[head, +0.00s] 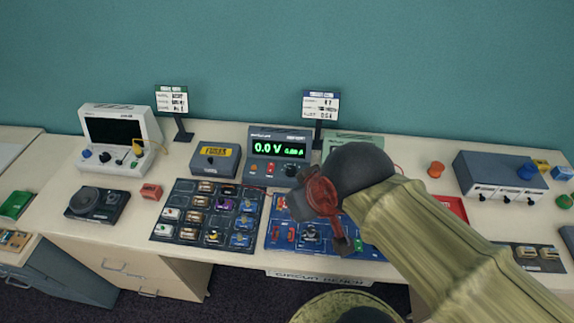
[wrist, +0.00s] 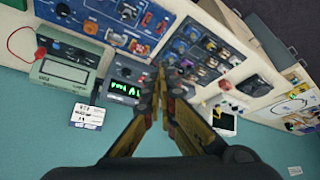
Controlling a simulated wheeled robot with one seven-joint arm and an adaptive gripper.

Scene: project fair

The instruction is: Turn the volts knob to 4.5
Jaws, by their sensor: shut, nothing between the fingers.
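The dark grey power supply (head: 251,147) stands at the back middle of the table. Its green display reads 0.0 V. A black knob (head: 291,170), seemingly the volts knob, sits at the lower right of its front, with smaller red controls to its left; the markings are too small to read. In the wrist view the power supply (wrist: 122,74) is upside down, just left of my fingers.
A grey box with a yellow label (head: 214,160) stands left of the supply, and a green meter (head: 352,141) right. A sign (head: 320,105) stands behind. A dark board of parts (head: 207,213) lies in front left.

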